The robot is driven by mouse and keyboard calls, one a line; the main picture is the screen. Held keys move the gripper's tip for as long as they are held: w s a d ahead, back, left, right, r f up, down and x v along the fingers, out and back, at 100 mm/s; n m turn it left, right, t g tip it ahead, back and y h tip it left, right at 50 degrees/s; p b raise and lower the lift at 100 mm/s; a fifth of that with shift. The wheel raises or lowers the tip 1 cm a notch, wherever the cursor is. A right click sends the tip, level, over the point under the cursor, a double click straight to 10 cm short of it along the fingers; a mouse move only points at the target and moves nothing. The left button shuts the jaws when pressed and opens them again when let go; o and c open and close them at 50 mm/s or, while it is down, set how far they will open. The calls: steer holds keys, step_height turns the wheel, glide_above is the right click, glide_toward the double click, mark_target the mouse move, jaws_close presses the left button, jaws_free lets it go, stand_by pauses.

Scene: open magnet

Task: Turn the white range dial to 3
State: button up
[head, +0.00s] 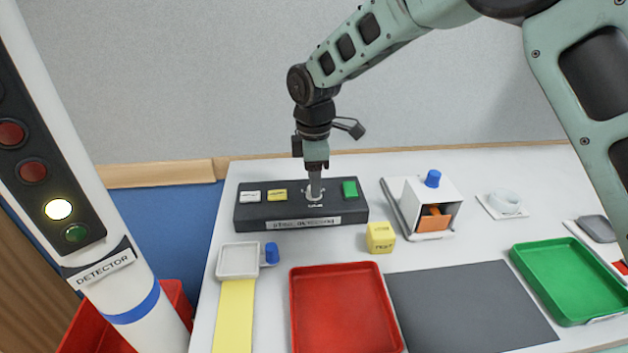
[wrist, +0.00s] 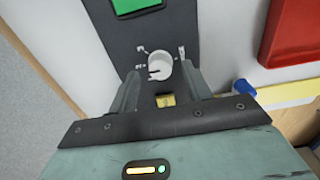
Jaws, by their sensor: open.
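The white dial (wrist: 159,66) is a small round knob on the dark control box (head: 250,217). In the wrist view a dark pointer line shows on its lower left side, and small pale marks stand around it. I cannot read the numbers, so its setting is unclear. My gripper (head: 315,188) points straight down over the box, and its fingers hide most of the dial in the head view. In the wrist view the open fingers stand on either side of the dial, close to it; I cannot tell whether they touch it.
On the box, white (head: 250,197) and yellow (head: 277,195) pieces lie left of the dial, and a green block (head: 349,188) right. A white housing (head: 411,203) with a blue knob stands further right. A red tray (head: 340,317) and yellow cube (head: 380,237) lie in front. The detector post (head: 125,290) shows one lit lamp.

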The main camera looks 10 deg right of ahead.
steer(key=shift+f, duration=0.9)
steer(key=c, duration=1)
steer(key=shift+m, duration=0.4)
steer(key=m, duration=0.4)
steer(key=shift+r+m+p, duration=0.1)
steer(key=shift+m+p, duration=0.2)
steer(key=shift+p, duration=0.1)
steer(key=shift+m, duration=2.2)
